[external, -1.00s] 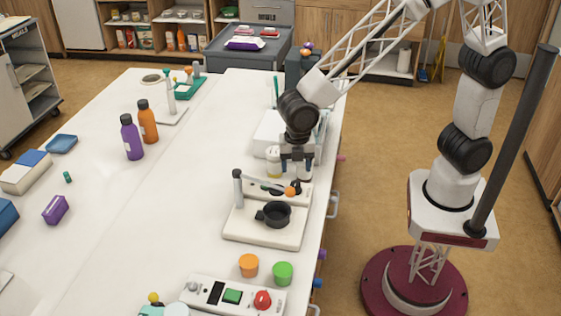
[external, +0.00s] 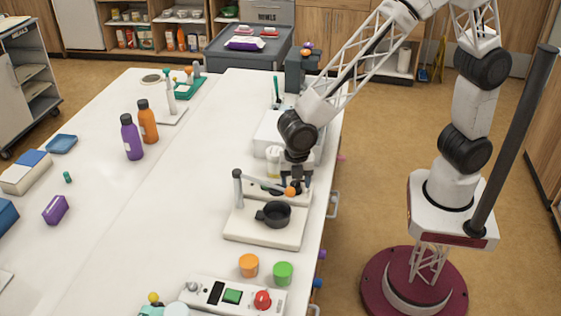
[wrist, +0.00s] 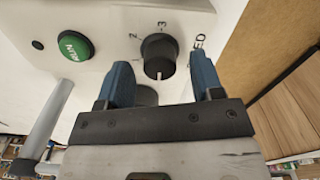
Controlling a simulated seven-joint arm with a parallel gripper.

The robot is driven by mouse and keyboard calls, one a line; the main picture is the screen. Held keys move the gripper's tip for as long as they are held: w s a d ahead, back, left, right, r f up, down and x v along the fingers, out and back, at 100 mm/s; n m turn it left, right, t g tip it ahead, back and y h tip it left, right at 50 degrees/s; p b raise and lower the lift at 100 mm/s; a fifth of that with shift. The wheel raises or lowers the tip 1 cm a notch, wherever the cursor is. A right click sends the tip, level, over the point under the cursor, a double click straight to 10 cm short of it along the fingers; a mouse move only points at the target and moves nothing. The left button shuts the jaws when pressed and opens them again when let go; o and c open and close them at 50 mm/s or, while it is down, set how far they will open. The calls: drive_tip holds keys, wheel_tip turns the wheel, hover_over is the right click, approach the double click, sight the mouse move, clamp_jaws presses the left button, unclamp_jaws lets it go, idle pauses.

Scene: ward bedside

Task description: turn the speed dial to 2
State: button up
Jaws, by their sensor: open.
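The speed dial (wrist: 158,55) is a round black knob on a white panel (wrist: 105,18), with the numbers 1, 2 and 3 around it and a partly covered label ending in "ED". Its white pointer line is at the bottom of the knob in the wrist view, away from the 2 at its upper left. My gripper (wrist: 160,62) is open, with one blue finger on each side of the knob; gaps show between fingers and knob. In the external view my gripper (external: 295,180) is low over the panel behind the black pan, and the dial is hard to make out.
A green RUN button (wrist: 75,46) is left of the dial. A grey post (wrist: 45,130) stands at the left. In the external view, a bar with an orange ball (external: 290,192) and a black pan (external: 275,214) are just in front of my gripper.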

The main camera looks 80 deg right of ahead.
drive_tip(key=shift+f, duration=0.75)
drive_tip(key=c, duration=0.9)
